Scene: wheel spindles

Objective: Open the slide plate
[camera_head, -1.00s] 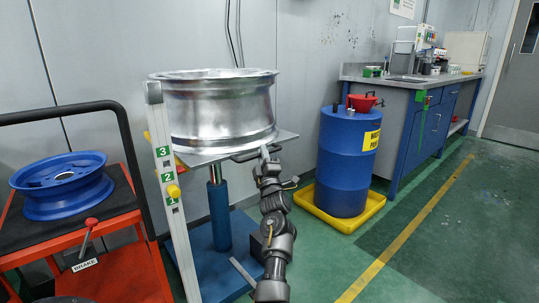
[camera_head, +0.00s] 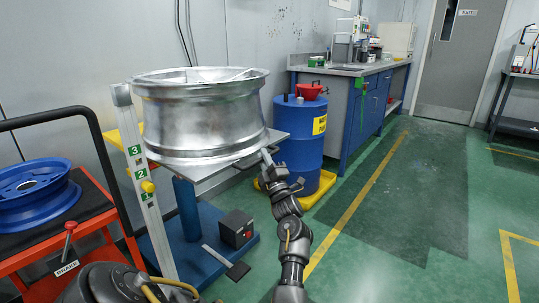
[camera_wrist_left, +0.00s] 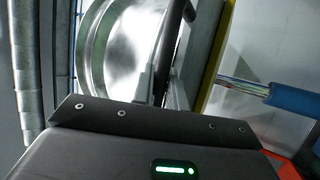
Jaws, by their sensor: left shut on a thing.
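The slide plate (camera_head: 207,171) is a grey metal plate on top of a blue post (camera_head: 188,208). A dark handle (camera_head: 249,161) runs along the plate's front edge. My left gripper (camera_head: 265,156) is at this handle and shut on it; the fingertips are small and partly hidden. In the left wrist view, the dark handle (camera_wrist_left: 172,42) stands between the rim (camera_wrist_left: 125,45) and the plate. My right gripper is not in view.
A numbered upright (camera_head: 143,180) with a yellow knob stands left of the plate. A red cart (camera_head: 95,255) with a blue rim (camera_head: 38,195) is at the left. A blue drum (camera_head: 298,135) stands behind my arm.

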